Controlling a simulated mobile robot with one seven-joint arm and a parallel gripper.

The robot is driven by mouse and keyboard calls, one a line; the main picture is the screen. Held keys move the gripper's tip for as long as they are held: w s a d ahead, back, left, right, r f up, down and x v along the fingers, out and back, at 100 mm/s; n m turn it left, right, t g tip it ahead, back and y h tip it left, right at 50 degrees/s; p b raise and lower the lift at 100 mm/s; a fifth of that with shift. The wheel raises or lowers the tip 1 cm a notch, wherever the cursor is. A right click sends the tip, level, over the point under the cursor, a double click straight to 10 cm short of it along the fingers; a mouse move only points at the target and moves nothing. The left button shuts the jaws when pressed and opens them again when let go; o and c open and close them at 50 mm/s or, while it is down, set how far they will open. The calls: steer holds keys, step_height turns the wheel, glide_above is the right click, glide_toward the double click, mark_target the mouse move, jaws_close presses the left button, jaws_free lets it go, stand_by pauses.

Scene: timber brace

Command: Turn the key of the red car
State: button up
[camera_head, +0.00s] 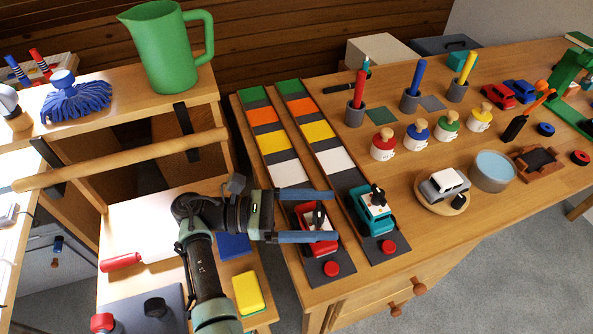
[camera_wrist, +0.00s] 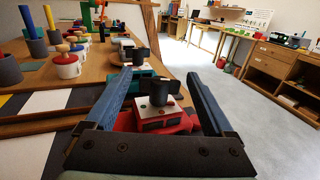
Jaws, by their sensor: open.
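The red car (camera_head: 316,235) stands at the near end of the left colour-striped track, behind a red button (camera_head: 331,268). A dark key (camera_head: 318,214) stands up from its light roof. My gripper (camera_head: 322,218) is open, with one blue finger on each side of the car's top. In the wrist view the red car (camera_wrist: 150,121) lies between the two spread fingers, and its dark key (camera_wrist: 158,92) stands between them. I cannot tell whether a finger touches it. The fingers hide part of the car in the head view.
A teal car (camera_head: 373,209) with a similar dark key stands close by on the right track. A wooden bar (camera_head: 120,159) and a green jug (camera_head: 168,45) are on the left. Several pots and jars stand farther back on the table. The floor at lower right is clear.

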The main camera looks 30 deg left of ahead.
steer(key=shift+a, duration=0.1)
steer(key=v, duration=1.3)
steer(key=shift+b, duration=0.3)
